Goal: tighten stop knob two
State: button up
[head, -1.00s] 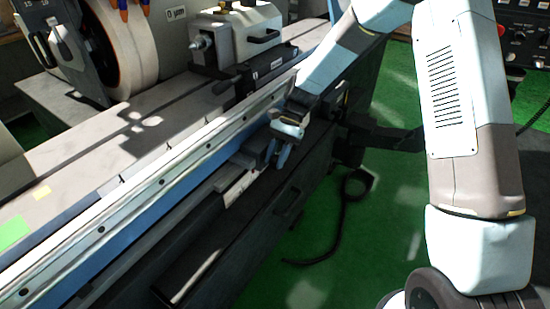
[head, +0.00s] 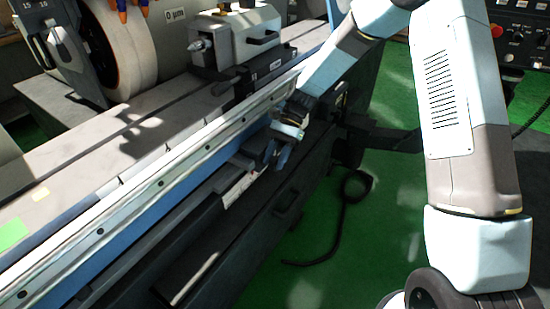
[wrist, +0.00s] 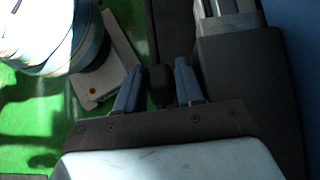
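A small black knob (wrist: 161,86) shows in the wrist view between the two blue fingers of my gripper (wrist: 159,70). The fingers are apart, one on each side of the knob, with a narrow dark gap on the left. Whether the right finger touches it I cannot tell. In the head view my gripper (head: 278,152) points down at the front of the grinder, beside the blue table side. The knob is hidden there by the fingers and shadow, and I see no number on it.
The long white rail (head: 130,198) of the grinder table runs diagonally behind my gripper. A tailstock (head: 240,40) and a grinding wheel (head: 125,45) stand at the back. A black cable (head: 343,220) lies on the green floor. A control panel (head: 520,35) is at top right.

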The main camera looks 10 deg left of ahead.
jog(key=v, duration=1.3)
jog(key=shift+w+r, duration=0.2)
jog(key=shift+w, duration=0.15)
jog(key=shift+r, duration=0.1)
